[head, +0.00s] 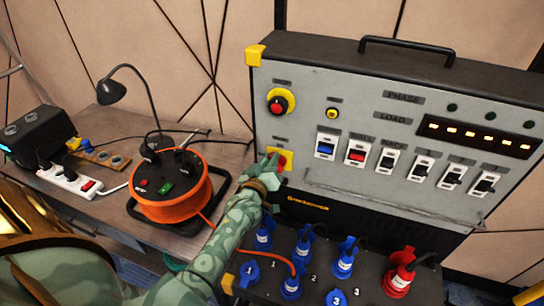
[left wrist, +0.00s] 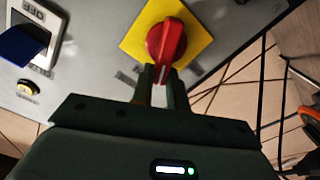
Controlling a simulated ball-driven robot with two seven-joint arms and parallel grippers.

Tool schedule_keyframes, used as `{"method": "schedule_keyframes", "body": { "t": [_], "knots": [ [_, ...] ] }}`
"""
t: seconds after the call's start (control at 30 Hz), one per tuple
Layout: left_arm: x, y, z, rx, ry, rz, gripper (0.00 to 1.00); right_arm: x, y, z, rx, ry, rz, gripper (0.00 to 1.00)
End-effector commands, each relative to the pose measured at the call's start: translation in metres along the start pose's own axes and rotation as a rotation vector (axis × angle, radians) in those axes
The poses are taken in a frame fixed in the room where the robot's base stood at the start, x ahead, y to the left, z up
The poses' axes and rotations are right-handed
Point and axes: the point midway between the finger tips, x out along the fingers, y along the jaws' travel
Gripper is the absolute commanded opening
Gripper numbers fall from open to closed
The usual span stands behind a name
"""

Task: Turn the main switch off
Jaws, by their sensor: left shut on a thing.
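The main switch is a red rotary knob on a square yellow plate (head: 287,156), low on the left of the grey panel. In the left wrist view the red knob (left wrist: 168,40) shows close up. Its handle, with a white mark at the tip, points toward my gripper. My left gripper (head: 270,165) is at the switch and hides part of it in the head view. In the left wrist view its two fingers (left wrist: 163,78) are closed on the handle's end. My right gripper is not in view.
Above the switch sits a red push button (head: 279,103) on a yellow ring. Rocker breakers (head: 326,146) line the panel to the right. Blue and red plugs (head: 401,272) stick up below. An orange cable reel (head: 172,190), a power strip (head: 70,181) and a lamp (head: 112,92) stand left.

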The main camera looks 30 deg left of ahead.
Motion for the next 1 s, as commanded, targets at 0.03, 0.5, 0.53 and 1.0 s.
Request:
{"method": "schedule_keyframes", "body": {
  "t": [0.03, 0.5, 0.53, 1.0],
  "knots": [
    [0.000, -0.001, -0.001, -0.040, -0.003, -0.001, 0.00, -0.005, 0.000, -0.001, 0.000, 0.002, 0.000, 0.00],
    [0.000, -0.016, 0.004, -0.487, -0.003, -0.001, 0.00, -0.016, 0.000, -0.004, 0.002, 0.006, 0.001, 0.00],
    [0.000, -0.017, 0.005, -0.515, -0.002, -0.001, 0.00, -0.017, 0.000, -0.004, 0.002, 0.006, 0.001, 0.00],
    [0.000, -0.026, 0.014, -0.918, -0.002, -0.001, 0.00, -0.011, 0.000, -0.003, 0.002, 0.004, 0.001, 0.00]
  ]
}}
